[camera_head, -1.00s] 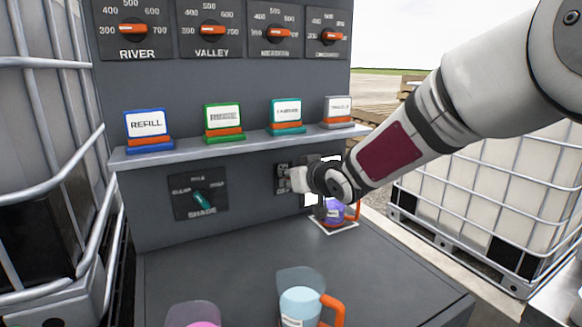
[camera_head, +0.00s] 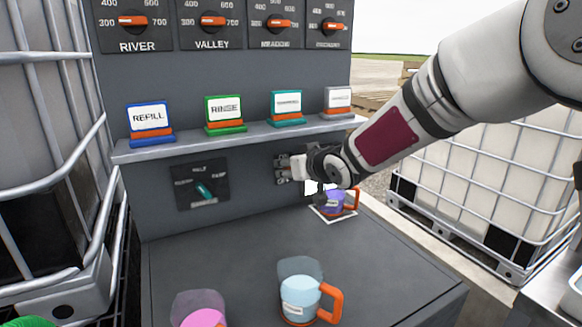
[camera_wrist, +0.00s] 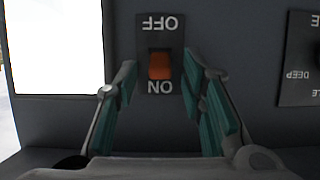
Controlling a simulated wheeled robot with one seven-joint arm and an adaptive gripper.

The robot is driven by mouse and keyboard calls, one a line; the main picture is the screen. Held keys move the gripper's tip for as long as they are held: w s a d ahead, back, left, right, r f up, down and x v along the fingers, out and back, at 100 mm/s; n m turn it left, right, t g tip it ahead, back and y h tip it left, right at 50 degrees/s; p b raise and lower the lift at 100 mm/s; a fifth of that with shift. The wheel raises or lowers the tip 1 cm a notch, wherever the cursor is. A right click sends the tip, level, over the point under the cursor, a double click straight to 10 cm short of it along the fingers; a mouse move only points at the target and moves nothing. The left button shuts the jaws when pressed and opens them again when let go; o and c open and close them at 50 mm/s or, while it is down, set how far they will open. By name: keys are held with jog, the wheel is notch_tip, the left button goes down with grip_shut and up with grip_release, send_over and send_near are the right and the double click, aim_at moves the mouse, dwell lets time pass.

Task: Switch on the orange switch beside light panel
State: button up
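The orange switch (camera_wrist: 160,66) is on a dark plate in the wrist view, where the lettering appears upside down, with OFF above and ON below. Which way it is set I cannot tell. My gripper (camera_wrist: 162,78) is open and empty, its teal-padded fingers on either side of the switch, with a gap on both sides. A bright white light panel (camera_wrist: 55,45) lies left of the switch plate. In the head view the switch plate (camera_head: 282,170) is partly hidden by my gripper, and the light panel (camera_head: 311,187) is mostly hidden by my arm.
A shade dial (camera_head: 204,190) is left of the switch. A shelf (camera_head: 235,138) with several labelled signs juts out above. Mugs stand on the counter (camera_head: 225,255), one purple mug (camera_head: 333,203) close below my gripper. Caged tanks flank the unit.

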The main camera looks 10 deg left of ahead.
jog(key=v, duration=1.2)
jog(key=s+d+f+m+g+h, duration=0.1)
jog(key=s+d+m+h, duration=0.2)
jog(key=s+d+h, duration=0.5)
jog(key=s+d+f+m+g+h, duration=0.1)
jog(key=s+d+m+g, duration=0.1)
jog(key=s+d, duration=0.8)
jog(key=s+d+f+m+g, duration=0.1)
jog(key=s+f+g, duration=0.1)
jog(key=s, duration=0.5)
jog(key=s+d+f+g+y, duration=0.1)
jog(key=s+d+f+g, duration=0.15)
jog(key=s, duration=0.55)
jog(key=s+d+f+m+g, duration=0.1)
jog(key=s+g, duration=0.1)
jog(key=s, duration=0.5)
notch_tip(320, 180, up, 18)
jog(key=t+p, duration=0.2)
jog(key=p, duration=1.3)
jog(key=shift+a+f+y+p, duration=0.25)
jog(key=shift+y+p, duration=0.05)
jog(key=shift+p, duration=0.05)
